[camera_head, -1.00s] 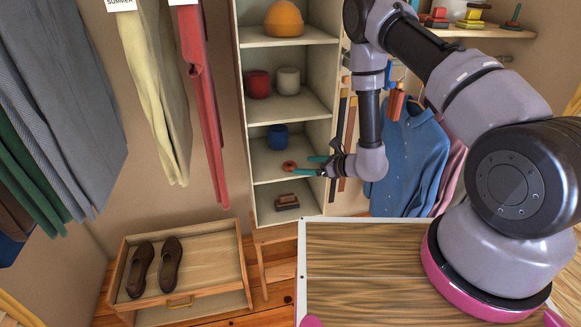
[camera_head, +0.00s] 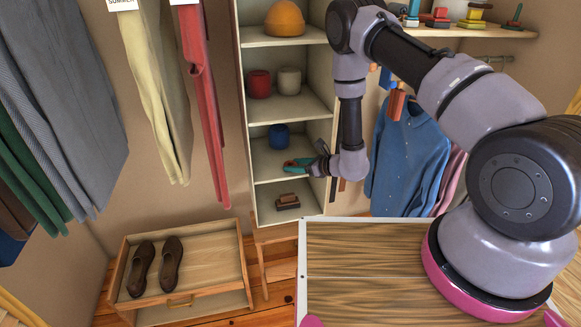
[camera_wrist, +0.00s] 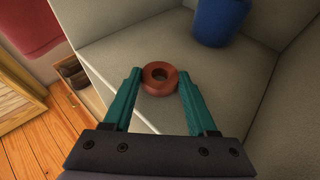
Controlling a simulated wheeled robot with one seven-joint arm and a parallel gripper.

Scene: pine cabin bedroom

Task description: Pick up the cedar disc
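The cedar disc, a reddish-brown ring with a central hole, (camera_wrist: 160,91) lies flat on a pale shelf, near the shelf's front edge in the wrist view. My gripper (camera_wrist: 159,75) is open, with one teal fingertip on each side of the disc. Small gaps seem to show between the fingers and the disc. In the head view my gripper (camera_head: 292,163) reaches into the shelf unit from the right, and its fingers largely cover the disc.
A blue cup (camera_wrist: 218,20) stands behind the disc on the same shelf. The unit's side panel (camera_head: 322,150) is close to my wrist. A brush (camera_head: 287,201) lies one shelf below. Red (camera_head: 259,84) and beige (camera_head: 289,80) cups stand above. A drawer with shoes (camera_head: 171,267) is open below left.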

